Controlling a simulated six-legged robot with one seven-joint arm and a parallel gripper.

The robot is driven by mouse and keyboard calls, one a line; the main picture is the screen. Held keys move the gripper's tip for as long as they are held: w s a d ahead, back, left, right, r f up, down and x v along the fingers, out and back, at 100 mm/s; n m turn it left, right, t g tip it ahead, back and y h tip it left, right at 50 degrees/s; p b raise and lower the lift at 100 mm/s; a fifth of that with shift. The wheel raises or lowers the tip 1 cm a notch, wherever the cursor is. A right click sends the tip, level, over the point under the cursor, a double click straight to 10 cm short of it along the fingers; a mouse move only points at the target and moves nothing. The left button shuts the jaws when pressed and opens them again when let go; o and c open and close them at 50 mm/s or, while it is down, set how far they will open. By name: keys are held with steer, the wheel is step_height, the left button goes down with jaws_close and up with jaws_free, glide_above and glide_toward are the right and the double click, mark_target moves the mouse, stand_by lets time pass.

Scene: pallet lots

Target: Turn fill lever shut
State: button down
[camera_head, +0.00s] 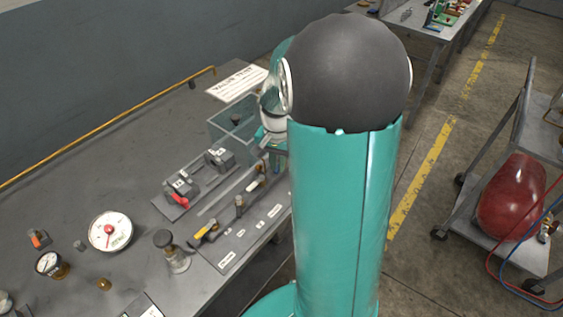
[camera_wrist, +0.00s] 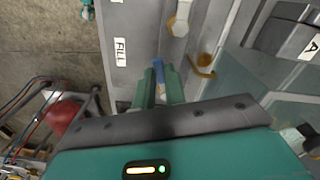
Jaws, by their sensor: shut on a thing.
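The fill lever (camera_wrist: 158,69) shows in the wrist view as a blue handle on a grey valve panel (camera_wrist: 142,25), beside a white label reading FILL (camera_wrist: 120,51). My gripper (camera_wrist: 160,84) has its two teal fingers on either side of the blue handle and is shut on it. A brass-coloured valve part (camera_wrist: 205,62) lies right of the fingers. In the head view the grey panel (camera_head: 238,248) is partly visible, with a yellow-handled lever (camera_head: 207,231) at its near end. My arm covers the fill lever there.
A clear open box (camera_head: 232,122) and a white sign (camera_head: 239,83) stand behind the panel. A plate with a red-handled part (camera_head: 178,192) lies left of it. A round gauge (camera_head: 110,231) and a knobbed glass piece (camera_head: 174,252) are nearby. A cart with a red tank (camera_head: 511,197) stands right.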

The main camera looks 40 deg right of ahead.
steer(key=shift+w+a+m, duration=0.15)
steer(key=shift+w+m, duration=0.2)
steer(key=shift+m, duration=0.65)
steer(key=shift+w+a+m, duration=0.15)
steer(key=shift+w+m, duration=0.2)
steer(key=shift+m, duration=0.65)
steer(key=c, duration=1.5)
jaws_free()
steer(key=shift+o, duration=0.2)
steer(key=shift+s, duration=0.1)
